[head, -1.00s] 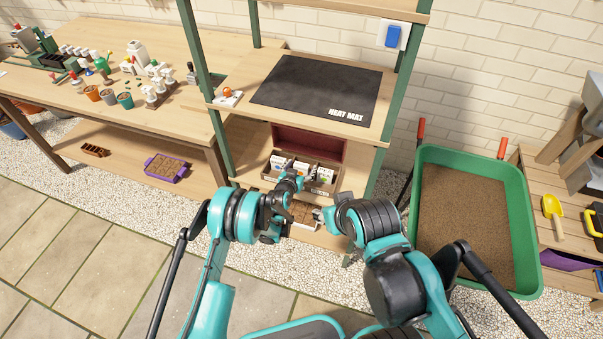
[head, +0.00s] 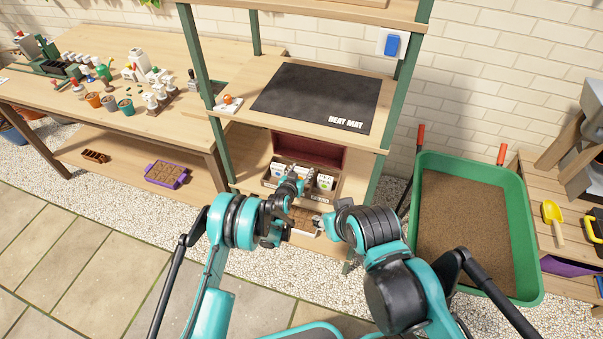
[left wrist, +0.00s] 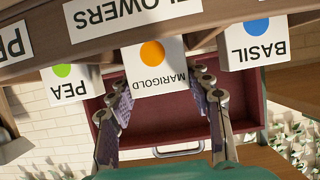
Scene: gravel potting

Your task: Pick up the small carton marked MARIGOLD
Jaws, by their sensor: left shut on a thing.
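The white MARIGOLD carton (left wrist: 156,68) with an orange dot appears upside down in the left wrist view. It stands in the open seed box (head: 331,193), whose front label reads FLOWERS (left wrist: 130,10). My left gripper (head: 301,187) is at the box; in the left wrist view its two fingers (left wrist: 163,92) are shut on the carton's sides. The carton's lower part is hidden behind the box front. The PEA carton (left wrist: 66,82) and BASIL carton (left wrist: 254,42) stand on either side. My right gripper (head: 322,222) is low beside the shelf, its jaws unclear.
The box's dark red lid (head: 308,151) stands open behind the cartons. The shelf with the heat mat (head: 315,95) is above. A green tub of soil (head: 523,240) stands to the right.

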